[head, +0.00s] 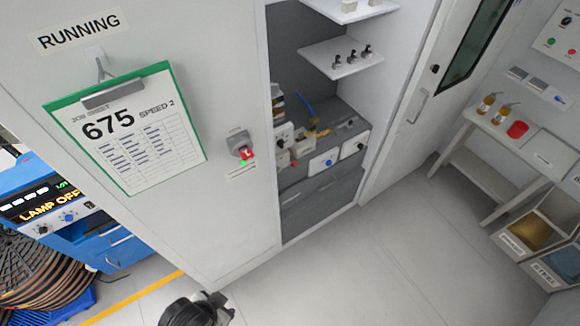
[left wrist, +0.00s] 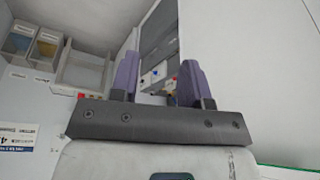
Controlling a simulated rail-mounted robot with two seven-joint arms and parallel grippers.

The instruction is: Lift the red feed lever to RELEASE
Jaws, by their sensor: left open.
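I cannot make out a red feed lever for certain. A small red switch (head: 246,153) with a grey body sits on the white cabinet front, with a green spot and a label below it. Inside the open bay, a grey machine (head: 322,187) carries white blocks, a blue knob and a small reddish part too small to identify. My left gripper (left wrist: 157,82) is open and empty in the left wrist view, its two purple-grey fingers spread, with the bay behind them. In the head view only a dark part of my left arm shows at the bottom edge. My right gripper is not in view.
A clipboard (head: 130,128) reading 675 hangs under a RUNNING sign (head: 80,31). A blue machine (head: 75,215) showing LAMP OFF stands at left. A white shelf (head: 340,57) is in the bay. A side table (head: 505,130) and bins are at right. The floor (head: 390,255) between is clear.

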